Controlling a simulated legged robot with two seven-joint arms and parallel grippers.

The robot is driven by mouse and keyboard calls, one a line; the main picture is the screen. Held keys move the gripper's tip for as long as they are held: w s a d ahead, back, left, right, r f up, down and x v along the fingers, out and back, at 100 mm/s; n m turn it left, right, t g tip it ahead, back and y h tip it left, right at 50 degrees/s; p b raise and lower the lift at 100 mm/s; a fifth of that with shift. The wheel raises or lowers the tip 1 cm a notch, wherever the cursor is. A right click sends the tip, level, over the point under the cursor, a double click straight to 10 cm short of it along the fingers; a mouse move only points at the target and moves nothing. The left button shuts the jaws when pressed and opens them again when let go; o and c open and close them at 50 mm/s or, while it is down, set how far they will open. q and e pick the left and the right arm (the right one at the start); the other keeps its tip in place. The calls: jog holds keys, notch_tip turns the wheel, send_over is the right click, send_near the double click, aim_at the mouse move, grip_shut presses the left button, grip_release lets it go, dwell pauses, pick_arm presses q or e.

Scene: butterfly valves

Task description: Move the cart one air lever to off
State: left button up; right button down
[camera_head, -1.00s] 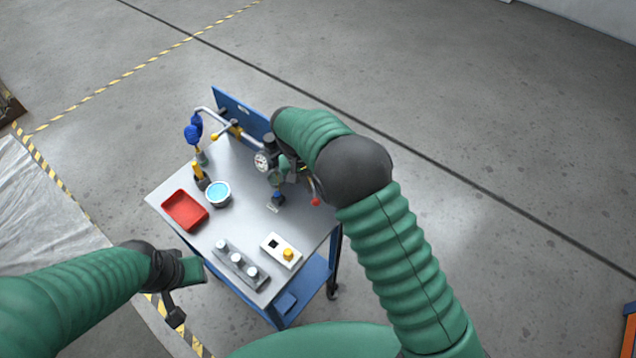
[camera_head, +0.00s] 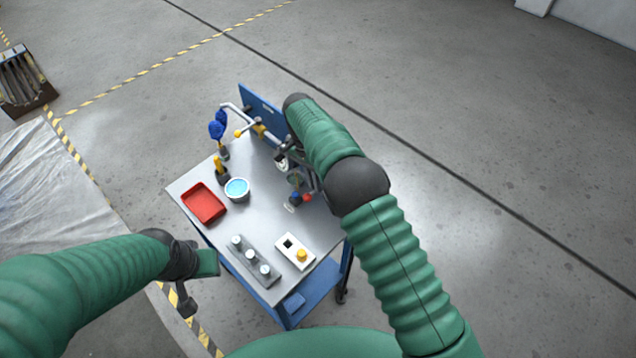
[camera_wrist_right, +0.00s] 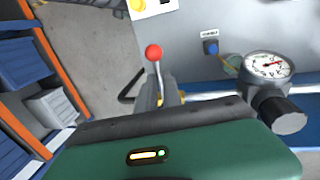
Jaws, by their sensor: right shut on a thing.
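The air lever, with a red ball knob (camera_wrist_right: 153,52) on a metal stem, stands at the cart's pipework in the right wrist view. Its red knob also shows in the head view (camera_head: 308,197), beside a blue knob (camera_head: 296,198). My right gripper (camera_wrist_right: 166,96) is shut on the lever's stem, below the knob. In the head view my right forearm hides most of this gripper and the lever's base. My left gripper (camera_head: 198,280) hangs off the cart's left front edge, touching nothing; its jaw opening is unclear.
The cart top (camera_head: 265,215) bears a red tray (camera_head: 204,202), a bowl of blue liquid (camera_head: 237,189), a box with a yellow button (camera_head: 295,251) and a strip of several knobs (camera_head: 255,262). A gauge (camera_wrist_right: 270,66) with a black knob sits close right of my right gripper.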

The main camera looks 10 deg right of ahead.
jog(key=shift+w+a+m, duration=0.1)
jog(key=shift+w+m, duration=0.1)
jog(key=shift+m, duration=0.1)
jog(key=c, duration=1.6)
grip_release()
jog(key=shift+o, duration=0.5)
jog(key=shift+w+f, duration=0.1)
jog(key=shift+w, duration=0.05)
notch_tip(320, 180, up, 16)
jog(key=w+a+p, duration=0.2)
jog(key=p, duration=1.5)
jog(key=shift+w+r, duration=0.2)
jog(key=shift+w, duration=0.15)
